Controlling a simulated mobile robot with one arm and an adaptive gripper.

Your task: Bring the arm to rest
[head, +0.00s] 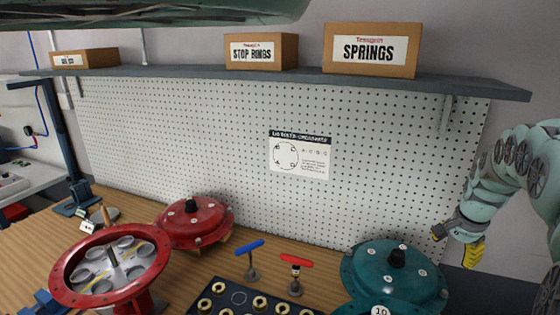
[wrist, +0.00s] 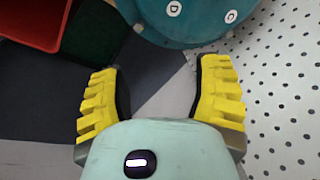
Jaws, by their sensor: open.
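My gripper (wrist: 160,100) is open, with its two yellow ridged fingers spread apart and nothing between them in the wrist view. In the head view my gripper (head: 474,255) hangs at the right, pointing down, beside the teal round housing (head: 412,268) and apart from it. My pale green arm (head: 515,165) comes in from the right edge. The teal housing also shows at the top of the wrist view (wrist: 195,20), beyond the fingertips.
A wooden bench holds an open red housing (head: 65,262), a red lid (head: 195,222), a blue-handled tool (head: 250,246), a red-handled tool (head: 296,262) and a dark tray of brass parts (head: 225,298). A pegboard (head: 225,130) and box shelf (head: 200,73) stand behind. A red bin (wrist: 32,22) shows in the wrist view.

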